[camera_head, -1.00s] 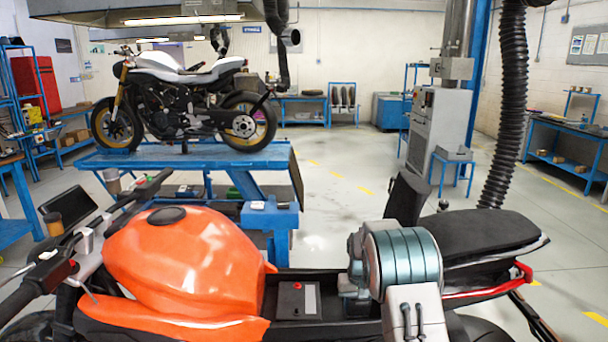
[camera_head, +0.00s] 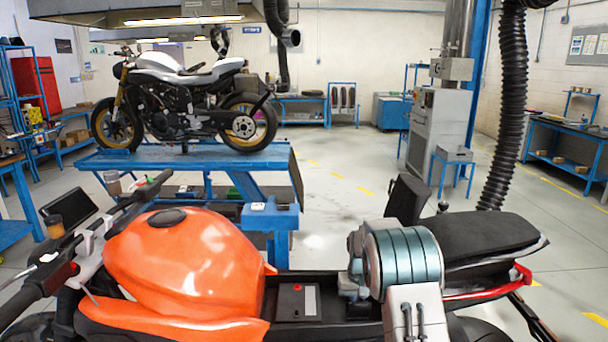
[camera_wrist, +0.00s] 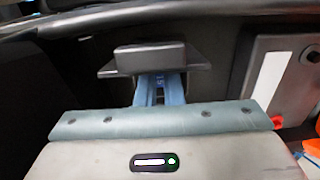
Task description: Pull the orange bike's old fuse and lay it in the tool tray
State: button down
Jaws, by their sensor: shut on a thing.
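The orange bike (camera_head: 185,260) stands in the foreground of the head view, with an open dark bay (camera_head: 345,333) behind its tank. My gripper shows in the wrist view, its two blue fingers (camera_wrist: 160,88) close together and shut, reaching to a dark grey flanged block (camera_wrist: 158,58). I take the gripped piece to be the old fuse; its outline cannot be told apart from the block. In the head view my arm hides the fingertips. A blue tray-like top (camera_head: 284,217) beyond the tank may be the tool tray; small items lie on it.
The black seat (camera_head: 490,240) is to the right. A white bike (camera_head: 180,95) stands on a blue lift (camera_head: 190,158) behind. Open floor (camera_head: 340,215) lies beyond the bike.

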jog(key=shift+r+p, duration=1.2)
jog(key=shift+r, duration=1.25)
